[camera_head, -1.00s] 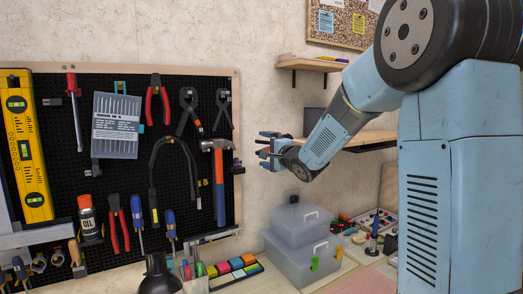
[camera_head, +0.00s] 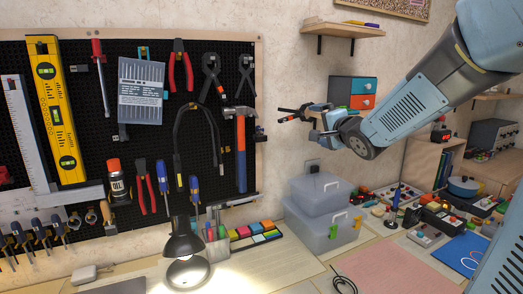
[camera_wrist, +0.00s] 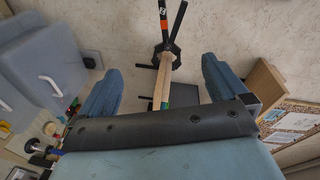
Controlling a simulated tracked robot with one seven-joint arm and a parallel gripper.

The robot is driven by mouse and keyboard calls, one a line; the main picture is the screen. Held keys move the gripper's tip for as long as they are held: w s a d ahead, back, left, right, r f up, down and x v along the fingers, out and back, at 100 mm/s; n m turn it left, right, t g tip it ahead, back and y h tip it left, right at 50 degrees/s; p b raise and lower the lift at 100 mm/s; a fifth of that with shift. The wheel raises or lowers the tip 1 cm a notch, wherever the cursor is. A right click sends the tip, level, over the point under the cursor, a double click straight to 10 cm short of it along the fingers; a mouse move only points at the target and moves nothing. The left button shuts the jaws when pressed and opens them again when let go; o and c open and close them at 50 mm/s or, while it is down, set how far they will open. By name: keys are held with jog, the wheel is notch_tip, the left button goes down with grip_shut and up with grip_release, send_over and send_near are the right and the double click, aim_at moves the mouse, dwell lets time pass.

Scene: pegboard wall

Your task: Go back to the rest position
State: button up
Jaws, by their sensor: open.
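My gripper (camera_head: 308,116) is in front of the wall, to the right of the pegboard and above the grey storage boxes. In the wrist view its two blue fingers (camera_wrist: 161,88) stand wide apart. A thin dark thing with an orange mark and a pale wood-coloured part (camera_wrist: 163,60) shows between them. A similar dark and orange shape shows at the gripper's tip in the head view. My arm reaches in from the upper right.
The black pegboard (camera_head: 100,100) with hanging tools fills the left. Grey boxes (camera_head: 318,225) stand on the bench below my gripper. A wooden shelf (camera_head: 345,29) is above, with blue and orange drawers (camera_head: 352,94) behind. A lamp (camera_head: 184,240) stands in front.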

jog(key=s+d+f+n+g+h, duration=0.2)
jog(key=s+d+h, duration=0.1)
jog(key=s, duration=0.4)
jog(key=s+d+f+n+g+h, duration=0.1)
jog(key=s+d+n+g+h, duration=0.1)
jog(key=s, duration=0.4)
jog(key=s+a+f+n+g, duration=0.1)
jog(key=s+f+n+g, duration=0.1)
jog(key=s, duration=0.6)
jog(key=s+a+f+n+g, duration=0.1)
jog(key=s+f+n+g, duration=0.2)
jog(key=s, duration=0.6)
jog(key=n+g, duration=0.1)
jog(key=n, duration=0.1)
jog(key=shift+s+a+f+n+y, duration=0.2)
jog(key=shift+n+y, duration=0.2)
